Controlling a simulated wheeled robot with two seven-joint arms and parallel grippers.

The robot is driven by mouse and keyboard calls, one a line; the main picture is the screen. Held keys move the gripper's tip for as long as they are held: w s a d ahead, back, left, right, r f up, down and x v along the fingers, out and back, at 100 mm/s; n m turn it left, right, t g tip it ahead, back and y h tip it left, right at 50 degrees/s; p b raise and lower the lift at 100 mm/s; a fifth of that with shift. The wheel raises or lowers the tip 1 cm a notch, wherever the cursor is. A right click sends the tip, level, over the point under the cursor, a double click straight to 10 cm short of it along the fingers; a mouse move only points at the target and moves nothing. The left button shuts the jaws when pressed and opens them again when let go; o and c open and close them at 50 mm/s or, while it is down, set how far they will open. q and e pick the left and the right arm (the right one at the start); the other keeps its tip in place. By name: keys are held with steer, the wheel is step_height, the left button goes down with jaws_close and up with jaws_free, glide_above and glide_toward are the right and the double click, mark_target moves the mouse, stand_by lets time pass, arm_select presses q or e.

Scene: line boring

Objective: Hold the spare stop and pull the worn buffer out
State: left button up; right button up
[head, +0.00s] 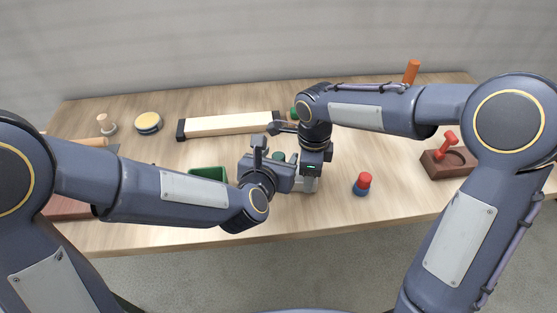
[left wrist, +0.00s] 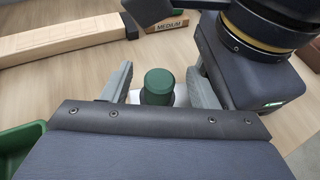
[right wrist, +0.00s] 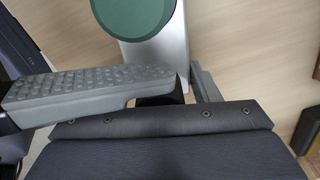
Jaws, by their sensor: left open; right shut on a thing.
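The worn buffer is a dark green round-topped cylinder, seen between my left fingers in the left wrist view (left wrist: 159,86). Its broad green face shows at the top of the right wrist view (right wrist: 138,12). It sits on the spare stop, a pale metal piece (right wrist: 156,62), mostly hidden behind the grippers in the head view. My right gripper (right wrist: 170,86) is shut on the stop; the exact contact is partly hidden. My left gripper (left wrist: 160,82) is open, a finger on each side of the buffer, with visible gaps.
A pale wooden bar with dark ends (head: 228,124) lies behind. A green tray (head: 208,173) is left of the grippers. The front right table is clear.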

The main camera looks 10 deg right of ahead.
mark_target(278, 156)
arm_select(q)
steer(key=shift+w+d, duration=0.1)
steer(key=shift+w, duration=0.05)
steer(key=c, duration=1)
steer(key=shift+r, duration=0.1)
steer(key=shift+c, duration=0.2)
step_height(278, 156, up, 3)
steer(key=shift+s+a+r, duration=0.15)
steer(key=shift+s+a, duration=0.1)
steer(key=shift+s, duration=0.3)
steer(key=s+a, duration=0.3)
steer(key=s, duration=0.4)
steer(key=s+a, duration=0.4)
steer(key=s, duration=0.4)
steer(key=shift+s, duration=0.15)
steer(key=shift+a+r, duration=0.1)
steer(key=shift+r, duration=0.85)
